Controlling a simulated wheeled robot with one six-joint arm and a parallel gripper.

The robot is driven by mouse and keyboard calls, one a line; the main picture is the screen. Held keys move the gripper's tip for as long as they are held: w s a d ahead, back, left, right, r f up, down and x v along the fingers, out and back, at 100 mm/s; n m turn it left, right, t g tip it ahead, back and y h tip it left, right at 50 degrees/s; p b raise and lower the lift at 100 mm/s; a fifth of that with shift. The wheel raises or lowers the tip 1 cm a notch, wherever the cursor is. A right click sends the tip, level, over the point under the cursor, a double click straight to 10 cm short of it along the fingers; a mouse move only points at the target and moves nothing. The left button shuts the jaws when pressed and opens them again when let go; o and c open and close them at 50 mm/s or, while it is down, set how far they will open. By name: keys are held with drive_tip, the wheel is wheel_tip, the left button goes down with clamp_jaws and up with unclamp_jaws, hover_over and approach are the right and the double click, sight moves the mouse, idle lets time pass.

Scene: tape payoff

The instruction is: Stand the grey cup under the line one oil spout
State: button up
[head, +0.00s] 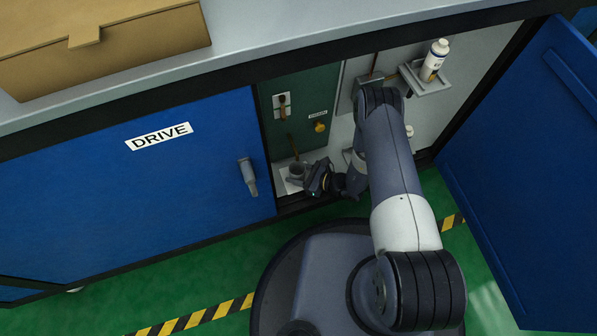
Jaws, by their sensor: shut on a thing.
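The grey cup (296,172) is small in the head view, low inside the open cabinet bay at its left end. It looks upright, over a white patch on the bay floor. My gripper (307,176) reaches in from the right and is shut on the cup's right side; the fingertips are dark and partly hidden. A thin brown spout (293,146) comes down the green panel just above the cup. I cannot tell whether the cup's mouth is exactly beneath its tip, or whether the cup touches the floor. The spout's line label is too small to read.
A brass knob (320,127) and a switch (282,106) are on the green panel. A white bottle (435,58) stands on a small shelf (428,85). The blue DRIVE door (130,195) closes the left side; another blue door (525,170) stands open at right. A cardboard box (100,40) lies on top.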

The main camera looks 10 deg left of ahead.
drive_tip(key=shift+f+b, duration=0.2)
drive_tip(key=shift+b, duration=0.1)
drive_tip(key=o, duration=1)
drive_tip(key=shift+r, duration=0.1)
drive_tip(key=shift+r, duration=0.1)
drive_tip(key=shift+d+r+p, duration=0.1)
drive_tip(key=shift+r+p, duration=0.05)
drive_tip(key=shift+p, duration=0.3)
drive_tip(key=p+v, duration=0.2)
drive_tip(key=v, duration=0.9)
drive_tip(key=shift+s+d+p, duration=0.1)
drive_tip(key=shift+d+p, duration=0.2)
drive_tip(key=shift+d, duration=0.05)
